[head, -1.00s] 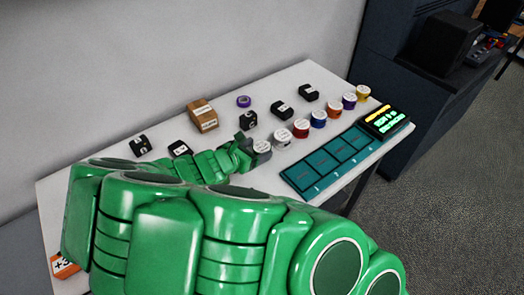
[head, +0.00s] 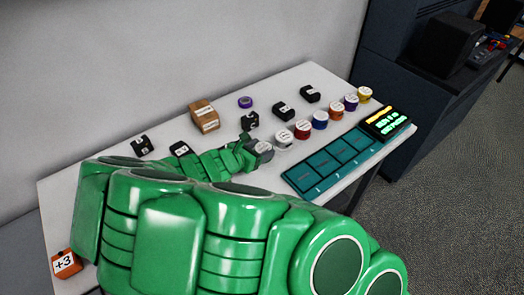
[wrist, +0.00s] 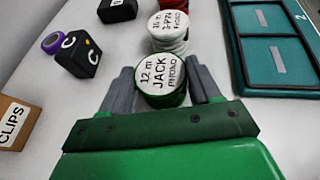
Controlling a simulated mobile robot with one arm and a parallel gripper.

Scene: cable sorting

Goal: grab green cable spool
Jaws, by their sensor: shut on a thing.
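The green cable spool (wrist: 166,99) has a white top label reading "12 m JACK" and a green rim, seen in the wrist view. My gripper (wrist: 160,68) is shut on it, with one grey finger on each side. In the head view the spool (head: 264,148) shows at the near end of the spool row, beside my gripper (head: 252,151). My green arm hides part of it there. It appears upright at table level; I cannot tell whether it is lifted.
A white spool (head: 284,138) stands just beyond, followed by several coloured ones. A teal tray (head: 330,163) lies right of the row, with a lit display (head: 386,122) behind. Black blocks, a cardboard box (head: 204,117) and a purple roll (head: 245,102) stand left.

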